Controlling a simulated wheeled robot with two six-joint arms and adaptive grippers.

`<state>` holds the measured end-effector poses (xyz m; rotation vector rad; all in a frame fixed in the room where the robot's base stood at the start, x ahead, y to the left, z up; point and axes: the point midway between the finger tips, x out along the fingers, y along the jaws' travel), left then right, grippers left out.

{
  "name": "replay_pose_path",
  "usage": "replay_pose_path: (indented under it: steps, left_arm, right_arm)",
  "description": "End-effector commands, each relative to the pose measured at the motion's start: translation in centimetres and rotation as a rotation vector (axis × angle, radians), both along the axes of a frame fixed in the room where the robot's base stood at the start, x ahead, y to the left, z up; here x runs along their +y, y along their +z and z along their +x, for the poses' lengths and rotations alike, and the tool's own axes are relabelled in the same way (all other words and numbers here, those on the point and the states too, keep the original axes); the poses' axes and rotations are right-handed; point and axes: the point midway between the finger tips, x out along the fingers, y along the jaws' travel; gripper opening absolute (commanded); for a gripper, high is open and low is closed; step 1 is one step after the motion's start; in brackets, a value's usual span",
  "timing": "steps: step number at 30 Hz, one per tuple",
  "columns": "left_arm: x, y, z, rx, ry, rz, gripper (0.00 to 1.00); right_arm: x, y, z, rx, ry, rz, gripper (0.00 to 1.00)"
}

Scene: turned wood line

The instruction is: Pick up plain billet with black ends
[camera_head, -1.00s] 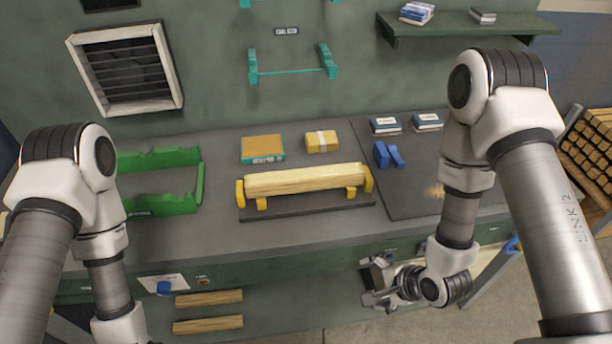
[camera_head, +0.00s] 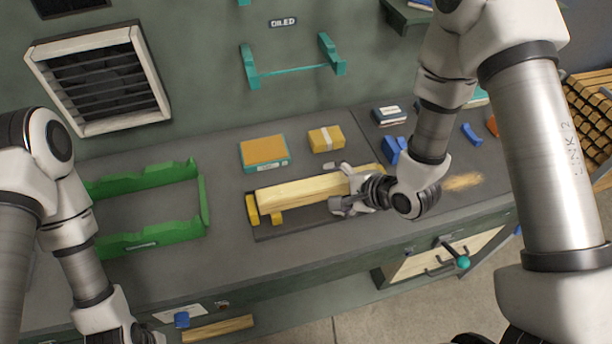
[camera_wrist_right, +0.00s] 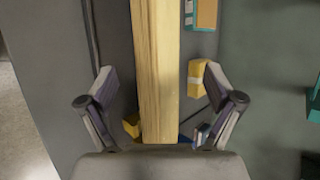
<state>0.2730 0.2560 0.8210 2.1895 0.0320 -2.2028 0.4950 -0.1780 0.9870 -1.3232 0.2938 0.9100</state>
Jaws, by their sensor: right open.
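A pale, square-sided wooden billet (camera_head: 300,192) lies across a yellow cradle (camera_head: 252,210) on a dark base (camera_head: 290,230) on the bench. No black shows on its visible end, and its right end is hidden by my right gripper. My right gripper (camera_head: 340,187) is at the billet's right part, open, with one finger on each side. In the right wrist view the billet (camera_wrist_right: 157,70) runs between the open fingers (camera_wrist_right: 158,78), with a gap on both sides.
A green rack (camera_head: 206,205) stands left of the cradle. An orange-topped box (camera_head: 264,152) and a yellow box (camera_head: 326,139) sit behind it. Blue blocks (camera_head: 392,150) are behind my right wrist. A wooden piece (camera_head: 218,329) lies below the bench. Stacked wood (camera_head: 590,110) is far right.

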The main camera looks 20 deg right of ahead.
Motion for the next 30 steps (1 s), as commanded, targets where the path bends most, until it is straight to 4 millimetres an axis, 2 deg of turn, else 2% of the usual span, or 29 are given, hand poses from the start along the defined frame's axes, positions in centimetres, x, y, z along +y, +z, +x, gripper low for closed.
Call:
replay_pose_path:
  steps: [8, 12, 18, 19, 23, 24, 26, 30]
  left_arm:
    - [0.0, 2.6, 0.0, 0.001, -0.001, 0.0, 0.4]
    - [0.0, 2.9, 0.0, 0.0, 0.0, 0.0, 0.4]
    - [0.0, 2.7, 0.0, 0.0, 0.0, 0.0, 0.4]
    - [0.0, 2.7, 0.0, 0.001, 0.0, 0.0, 0.4]
    - [0.0, 2.7, 0.0, 0.001, -0.001, 0.0, 0.4]
    - [0.0, 2.7, 0.0, 0.001, -0.001, 0.0, 0.4]
    - [0.0, 2.7, 0.0, 0.001, 0.0, 0.0, 0.4]
    - [0.0, 2.7, 0.0, 0.001, -0.001, 0.0, 0.4]
  right_arm:
    - [1.6, -2.5, 2.7, 0.002, 0.003, 0.0, 0.91]
    - [2.4, -4.1, 4.0, 0.001, 0.002, 0.001, 0.91]
    - [2.4, -4.5, 4.1, 0.0, 0.0, 0.001, 0.91]
    - [2.4, -4.5, 4.1, 0.0, 0.0, 0.001, 0.87]
    - [2.4, -4.4, 4.1, 0.0, 0.0, 0.001, 0.41]
    - [2.4, -4.5, 4.1, 0.0, 0.0, 0.001, 0.27]
    - [2.4, -4.5, 4.1, 0.001, 0.0, 0.001, 0.07]
    - [2.4, -4.5, 4.1, 0.001, 0.001, 0.0, 0.07]
